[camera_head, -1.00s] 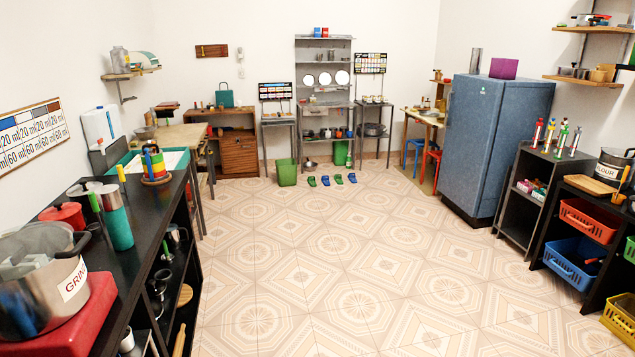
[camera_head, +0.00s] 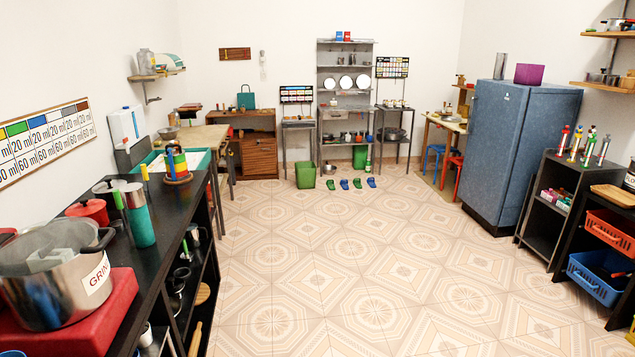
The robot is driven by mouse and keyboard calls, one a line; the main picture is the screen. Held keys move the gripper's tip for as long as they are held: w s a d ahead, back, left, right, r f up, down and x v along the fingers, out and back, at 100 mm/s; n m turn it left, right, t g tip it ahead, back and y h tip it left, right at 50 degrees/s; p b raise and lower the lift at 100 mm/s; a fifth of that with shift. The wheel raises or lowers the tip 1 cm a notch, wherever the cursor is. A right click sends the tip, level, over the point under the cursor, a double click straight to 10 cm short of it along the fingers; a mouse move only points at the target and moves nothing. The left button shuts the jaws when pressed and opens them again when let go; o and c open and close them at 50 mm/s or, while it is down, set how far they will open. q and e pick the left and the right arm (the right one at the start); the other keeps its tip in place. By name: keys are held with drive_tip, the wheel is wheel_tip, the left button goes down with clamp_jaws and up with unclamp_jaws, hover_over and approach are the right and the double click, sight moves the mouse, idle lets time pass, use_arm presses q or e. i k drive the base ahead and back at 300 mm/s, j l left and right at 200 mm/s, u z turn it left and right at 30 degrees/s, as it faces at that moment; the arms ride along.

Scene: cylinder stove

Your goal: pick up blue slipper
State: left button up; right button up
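Two blue slippers lie on the tiled floor at the far end of the room. One blue slipper (camera_head: 344,184) is between two green slippers, and the other blue slipper (camera_head: 371,182) is at the right end of the row. The green slippers (camera_head: 330,184) and (camera_head: 357,183) look like the same kind. All are small in view and apart from each other. Neither of my grippers shows in the head view.
A green bin (camera_head: 305,175) stands left of the slippers, before a grey shelf rack (camera_head: 345,100). A black counter (camera_head: 165,245) runs along the left. A blue fridge (camera_head: 520,150) and dark shelves (camera_head: 550,215) line the right. The middle floor (camera_head: 350,270) is clear.

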sight(345, 183)
drive_tip(key=i, duration=6.15)
drive_tip(key=i+j, duration=0.1)
drive_tip(key=i, duration=2.95)
drive_tip(key=l+z, duration=0.05)
drive_tip(key=l, duration=0.05)
